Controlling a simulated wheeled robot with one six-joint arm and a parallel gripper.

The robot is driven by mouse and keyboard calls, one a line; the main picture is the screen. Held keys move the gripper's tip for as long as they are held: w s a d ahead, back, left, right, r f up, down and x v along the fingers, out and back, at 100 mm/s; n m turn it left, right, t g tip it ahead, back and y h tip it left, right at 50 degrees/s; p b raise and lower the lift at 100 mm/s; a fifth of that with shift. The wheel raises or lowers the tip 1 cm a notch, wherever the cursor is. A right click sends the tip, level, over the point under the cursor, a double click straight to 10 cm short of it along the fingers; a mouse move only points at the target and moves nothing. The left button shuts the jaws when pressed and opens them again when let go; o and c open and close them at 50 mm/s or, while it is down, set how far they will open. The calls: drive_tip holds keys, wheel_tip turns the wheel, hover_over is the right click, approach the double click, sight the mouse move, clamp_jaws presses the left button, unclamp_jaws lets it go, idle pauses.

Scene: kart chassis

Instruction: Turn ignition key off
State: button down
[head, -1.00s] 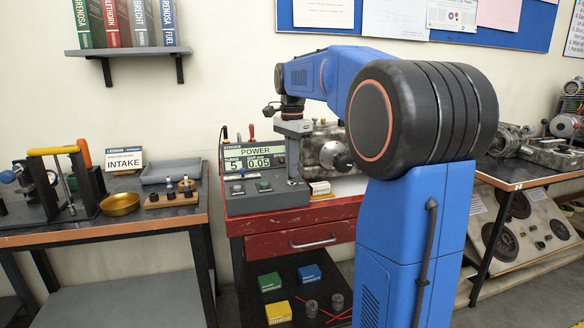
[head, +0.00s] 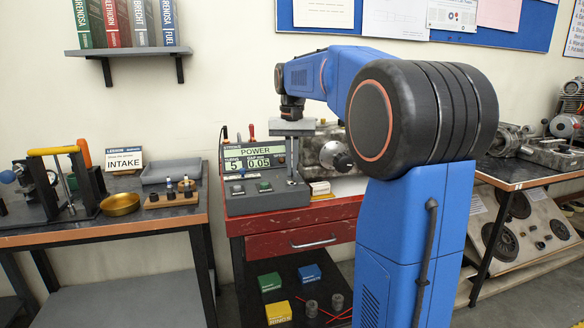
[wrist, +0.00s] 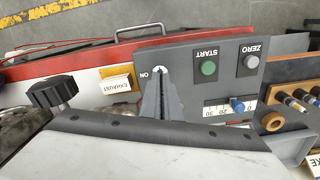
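The grey console (head: 268,195) with the lit POWER display stands on the red cart. In the wrist view, the ignition switch (wrist: 158,72) is on the console panel (wrist: 190,60), with the word ON to its left. My gripper (wrist: 158,78) points down at the switch, its fingers close together with a small pale spot between the tips. The key itself is mostly hidden by the fingers, so I cannot tell whether they grip it. In the head view my gripper (head: 292,181) reaches down to the right end of the console.
A green START button (wrist: 208,68), a grey ZERO button (wrist: 251,62) and a blue slider (wrist: 237,104) are right of the switch in the wrist view. A black knob (wrist: 52,92) and an EXHAUST card (wrist: 117,84) are on the left.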

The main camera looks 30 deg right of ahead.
drive_tip(key=shift+n, duration=1.5)
drive_tip(key=c, duration=2.4)
unclamp_jaws()
drive_tip(key=shift+c, duration=0.2)
drive_tip(key=o, duration=0.4)
drive_tip(key=shift+r, duration=0.1)
wheel_tip(320, 180, up, 17)
drive_tip(key=shift+r, duration=0.1)
